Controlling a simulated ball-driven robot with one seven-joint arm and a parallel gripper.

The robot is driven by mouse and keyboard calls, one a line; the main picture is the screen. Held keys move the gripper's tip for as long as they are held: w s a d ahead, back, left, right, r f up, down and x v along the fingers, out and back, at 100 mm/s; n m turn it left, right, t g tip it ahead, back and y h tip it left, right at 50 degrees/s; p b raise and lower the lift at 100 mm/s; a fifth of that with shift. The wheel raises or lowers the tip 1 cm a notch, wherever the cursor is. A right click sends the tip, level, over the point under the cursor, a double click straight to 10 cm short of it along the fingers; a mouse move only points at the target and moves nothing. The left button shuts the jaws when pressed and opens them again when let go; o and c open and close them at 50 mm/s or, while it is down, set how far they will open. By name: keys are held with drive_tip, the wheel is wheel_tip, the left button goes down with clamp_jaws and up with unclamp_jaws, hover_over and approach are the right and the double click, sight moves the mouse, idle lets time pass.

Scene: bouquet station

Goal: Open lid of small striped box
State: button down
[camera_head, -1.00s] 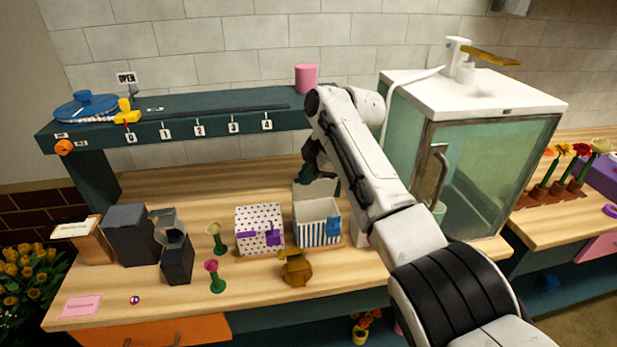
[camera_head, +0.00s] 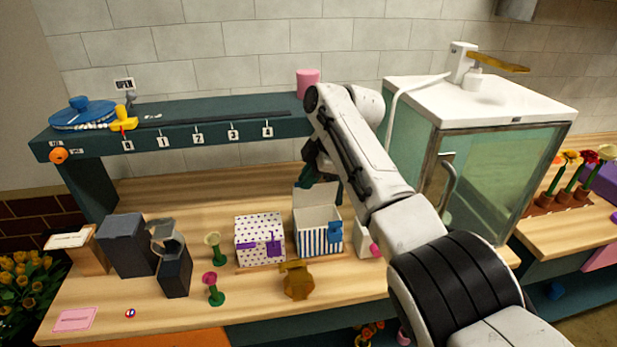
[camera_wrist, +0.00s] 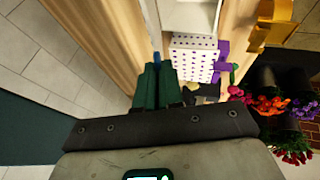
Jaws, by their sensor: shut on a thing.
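The small striped box (camera_head: 318,241) has blue and white stripes and a blue clasp at its front. It stands on the wooden counter right of the dotted box. Its white lid (camera_head: 311,199) is raised, standing up at the back, and the box mouth is open. My gripper (camera_head: 318,178) is behind and above the lid, partly hidden by my arm. In the wrist view my green fingers (camera_wrist: 157,66) are shut, with a small blue piece at their tips, apparently the lid's tab. The white open interior (camera_wrist: 190,14) shows at that view's top.
The dotted box (camera_head: 259,240) with a purple clasp is closed. A golden object (camera_head: 297,281) stands in front. Vases, dark containers and a pink card (camera_head: 75,319) are at left. A teal shelf (camera_head: 212,121) runs behind, and a glass cabinet (camera_head: 490,165) stands at right.

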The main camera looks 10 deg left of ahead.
drive_tip(key=shift+w+r, duration=0.1)
drive_tip(key=shift+r, duration=0.1)
idle(0.6)
drive_tip(key=c, duration=1.3)
unclamp_jaws()
drive_tip(key=shift+f, duration=0.1)
drive_tip(key=shift+o, duration=0.2)
drive_tip(key=b+v, duration=0.2)
drive_tip(key=v, duration=0.8)
drive_tip(key=shift+r, duration=0.35)
drive_tip(key=shift+d, duration=0.15)
